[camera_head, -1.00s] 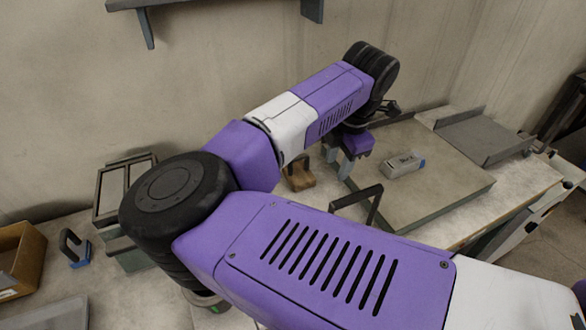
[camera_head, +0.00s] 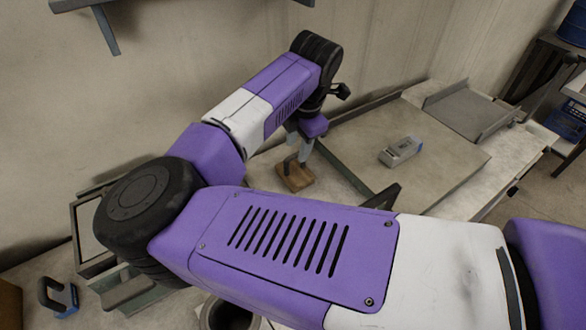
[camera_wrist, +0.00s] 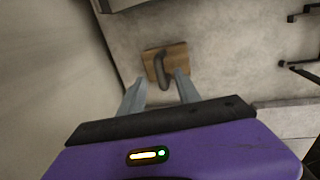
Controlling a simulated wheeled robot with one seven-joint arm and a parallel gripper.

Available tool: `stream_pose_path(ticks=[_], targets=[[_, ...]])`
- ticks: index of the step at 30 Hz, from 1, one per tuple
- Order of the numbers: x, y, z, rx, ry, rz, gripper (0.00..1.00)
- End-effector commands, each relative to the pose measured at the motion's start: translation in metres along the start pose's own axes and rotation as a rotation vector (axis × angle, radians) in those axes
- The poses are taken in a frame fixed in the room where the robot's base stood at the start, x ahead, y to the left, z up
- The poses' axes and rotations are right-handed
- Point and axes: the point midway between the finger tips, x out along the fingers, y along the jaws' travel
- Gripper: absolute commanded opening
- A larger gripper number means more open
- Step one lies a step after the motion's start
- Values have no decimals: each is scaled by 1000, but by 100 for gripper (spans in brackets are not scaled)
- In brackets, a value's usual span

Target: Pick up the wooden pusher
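The wooden pusher (camera_head: 295,177) is a brown wooden block with a dark upright handle. It rests on the table left of the large tray, just below my gripper (camera_head: 299,150). In the wrist view the pusher (camera_wrist: 177,60) lies flat ahead of the fingers, its dark curved handle near the middle of the block.
A large flat tray (camera_head: 440,190) holds a small grey and blue block (camera_head: 400,151). A grey metal pan (camera_head: 470,110) sits behind it. A blue-based handled tool (camera_head: 58,297) and a round pot (camera_head: 230,314) are at the lower left. A wall stands close behind my arm.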

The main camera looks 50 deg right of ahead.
Motion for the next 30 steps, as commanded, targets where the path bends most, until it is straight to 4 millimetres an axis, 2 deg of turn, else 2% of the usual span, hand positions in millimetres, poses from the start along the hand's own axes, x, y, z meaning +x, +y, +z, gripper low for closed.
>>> stream_pose_path(ticks=[9,18,20,24,30], targets=[[40,-1,-1,-1,-1,-3,40],[46,-1,-2,1,0,0,40],[46,-1,-2,1,0,0,30],[46,-1,-2,1,0,0,2],[45,-1,-2,1,0,0,0]])
